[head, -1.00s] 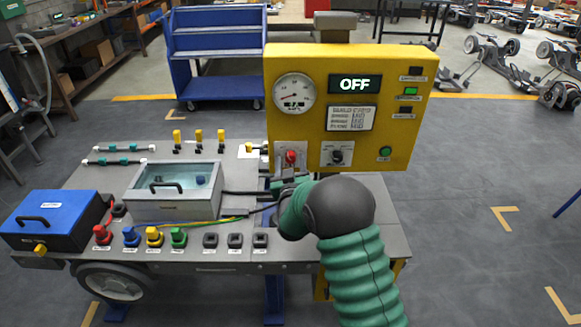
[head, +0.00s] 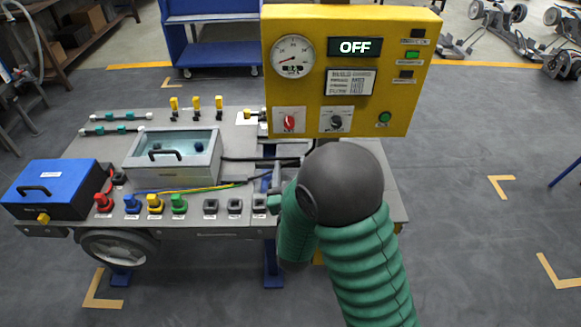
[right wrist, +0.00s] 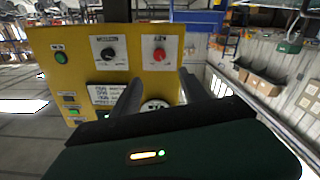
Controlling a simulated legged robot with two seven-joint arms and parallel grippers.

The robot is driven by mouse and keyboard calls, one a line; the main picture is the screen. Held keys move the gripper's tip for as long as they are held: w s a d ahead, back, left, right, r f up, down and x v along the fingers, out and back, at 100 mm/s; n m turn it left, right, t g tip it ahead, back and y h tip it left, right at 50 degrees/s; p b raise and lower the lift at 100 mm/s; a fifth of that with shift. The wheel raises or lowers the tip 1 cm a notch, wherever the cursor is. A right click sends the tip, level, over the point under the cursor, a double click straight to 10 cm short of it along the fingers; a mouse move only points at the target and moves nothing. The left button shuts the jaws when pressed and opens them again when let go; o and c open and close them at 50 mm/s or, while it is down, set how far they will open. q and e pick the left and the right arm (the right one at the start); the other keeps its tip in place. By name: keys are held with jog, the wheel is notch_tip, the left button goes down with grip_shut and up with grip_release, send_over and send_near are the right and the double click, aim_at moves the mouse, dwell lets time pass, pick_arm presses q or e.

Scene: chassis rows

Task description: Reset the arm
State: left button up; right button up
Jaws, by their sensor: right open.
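My right arm comes in from the lower right in the head view. Its gripper (head: 274,202) shows only in part beyond my arm, low in front of the yellow panel (head: 400,60) and near the table's front edge. In the right wrist view its two dark fingers (right wrist: 160,79) stand apart with nothing between them. The panel appears upside down there, beyond the fingertips and apart from them. The red knob (head: 289,122) and black knob (head: 336,121) are free of the gripper. The display (head: 355,47) reads OFF. My left gripper is not in view.
The grey workbench (head: 75,150) holds a blue box (head: 62,195), a clear-lidded case (head: 172,160) and a row of coloured plugs along its front edge. A blue cart (head: 215,55) stands behind.

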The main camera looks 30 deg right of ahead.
jog(key=s+a+f+n+g+y+p, duration=0.1)
jog(key=a+n+g+y+p, duration=0.1)
jog(key=a+g+y+p, duration=0.4)
jog(key=s+a+g+y+p, duration=0.1)
jog(key=s+a+g+p, duration=0.1)
jog(key=s, duration=0.6)
jog(key=s+a+n+g+y+p, duration=0.1)
jog(key=s+a+g+y+p, duration=0.1)
jog(key=s, duration=0.7)
jog(key=a+g+p, duration=0.1)
jog(key=a+g, duration=0.1)
jog(key=shift+a+n+g+y, duration=0.3)
jog(key=shift+a, duration=0.1)
